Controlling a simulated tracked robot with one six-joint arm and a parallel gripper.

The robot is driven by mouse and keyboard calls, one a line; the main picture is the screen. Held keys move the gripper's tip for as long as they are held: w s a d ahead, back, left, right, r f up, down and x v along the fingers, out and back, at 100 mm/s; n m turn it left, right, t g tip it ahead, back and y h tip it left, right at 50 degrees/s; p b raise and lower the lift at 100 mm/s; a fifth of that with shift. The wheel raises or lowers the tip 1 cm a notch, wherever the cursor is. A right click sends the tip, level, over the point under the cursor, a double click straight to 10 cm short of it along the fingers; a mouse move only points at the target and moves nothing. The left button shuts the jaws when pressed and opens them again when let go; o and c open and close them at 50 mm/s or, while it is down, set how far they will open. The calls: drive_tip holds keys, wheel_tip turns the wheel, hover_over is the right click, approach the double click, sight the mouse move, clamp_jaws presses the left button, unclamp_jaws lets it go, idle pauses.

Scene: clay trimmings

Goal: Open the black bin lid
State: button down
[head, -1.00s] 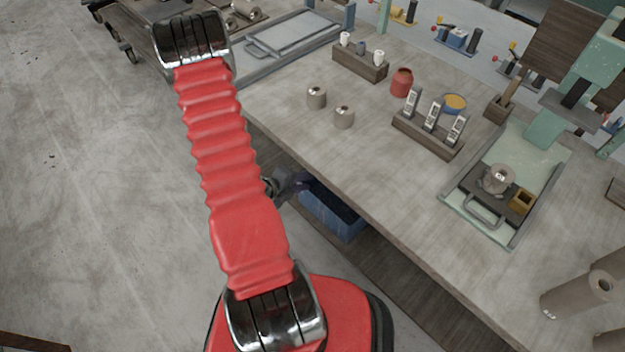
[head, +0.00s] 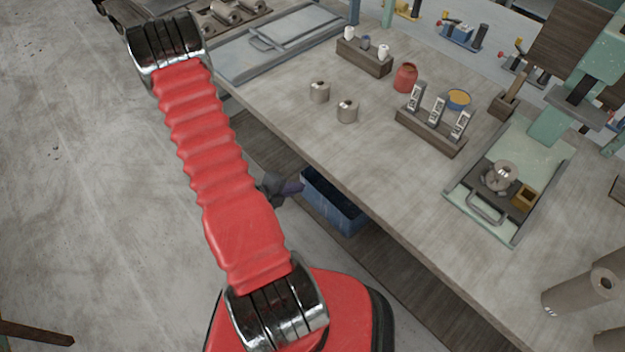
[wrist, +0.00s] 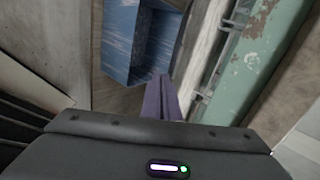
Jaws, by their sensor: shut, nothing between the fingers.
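I cannot make out a black bin lid in either view. My gripper (head: 298,187) shows in the head view as dark purple fingers beyond the right side of my red arm, low by the table's front edge. In the wrist view the fingers of my gripper (wrist: 161,82) are together, with nothing between them. A blue bin (head: 343,222) stands under the table edge, just right of the fingertips in the head view. Its top looks open and its inside dark. In the wrist view the blue bin (wrist: 118,45) is beyond the fingertips; I cannot tell whether they touch it.
The wooden table (head: 400,190) overhangs the bin and carries two clay cylinders, a red jar (head: 405,77), small racks and a green press. A pale green, worn beam (wrist: 250,60) runs close on the right in the wrist view. The floor (head: 70,200) at left is open.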

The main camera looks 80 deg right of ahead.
wheel_tip(320, 180, down, 10)
drive_tip(key=w+a+m+g+h, duration=0.1)
drive_tip(key=m+g+h, duration=0.1)
drive_tip(key=m, duration=0.7)
drive_tip(key=w+a+m+g+h, duration=0.1)
drive_tip(key=m+h, duration=0.3)
drive_tip(key=m, duration=0.6)
drive_tip(key=shift+w+r+g, duration=0.25)
drive_tip(key=shift+g, duration=0.65)
drive_tip(key=shift+s, duration=0.1)
drive_tip(key=r+x, duration=0.2)
drive_tip(key=x, duration=1)
drive_tip(key=shift+d+r, duration=0.2)
drive_tip(key=shift+r, duration=0.2)
drive_tip(key=shift+s, duration=0.15)
